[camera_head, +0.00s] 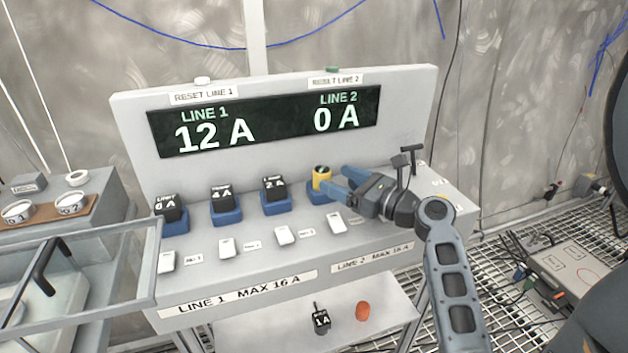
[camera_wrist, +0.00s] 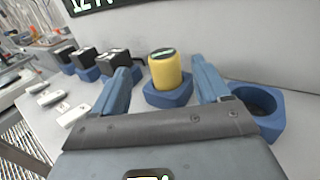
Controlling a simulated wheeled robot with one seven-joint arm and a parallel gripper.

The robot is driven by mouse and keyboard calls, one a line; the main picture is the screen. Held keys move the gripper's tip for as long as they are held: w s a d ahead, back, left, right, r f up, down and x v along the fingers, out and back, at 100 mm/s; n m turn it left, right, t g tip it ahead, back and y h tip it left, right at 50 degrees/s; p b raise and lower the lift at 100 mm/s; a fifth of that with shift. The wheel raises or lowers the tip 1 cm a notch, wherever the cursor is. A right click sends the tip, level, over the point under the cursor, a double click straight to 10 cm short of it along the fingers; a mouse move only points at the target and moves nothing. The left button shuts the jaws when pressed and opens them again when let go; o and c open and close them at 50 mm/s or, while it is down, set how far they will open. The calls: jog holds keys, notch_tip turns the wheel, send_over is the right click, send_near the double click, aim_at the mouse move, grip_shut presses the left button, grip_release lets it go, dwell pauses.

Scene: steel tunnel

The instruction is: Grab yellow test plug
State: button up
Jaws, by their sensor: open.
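The yellow test plug (camera_head: 321,178) is a short yellow cylinder with a dark top. It sits upright in a blue square socket (camera_head: 318,195) on the grey panel shelf, the rightmost plug in the row. It also shows in the wrist view (camera_wrist: 166,68) in its blue socket (camera_wrist: 168,94). My gripper (camera_head: 343,182) is open and comes in from the right. In the wrist view its two blue fingers (camera_wrist: 160,82) appear on the left and right of the plug, with visible gaps. I cannot tell how far ahead of the fingertips the plug is.
Black plugs (camera_head: 274,189) stand in blue sockets to the left. An empty round blue socket (camera_wrist: 262,105) lies right of the right finger. White switches (camera_head: 285,236) line the shelf front. The display panel (camera_head: 275,120) stands behind.

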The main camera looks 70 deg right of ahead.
aim_at(318, 168)
jog(key=x, duration=0.7)
jog(key=shift+d+p, duration=0.3)
jog(key=shift+c, duration=0.2)
jog(key=shift+r, duration=0.1)
jog(key=c, duration=1.2)
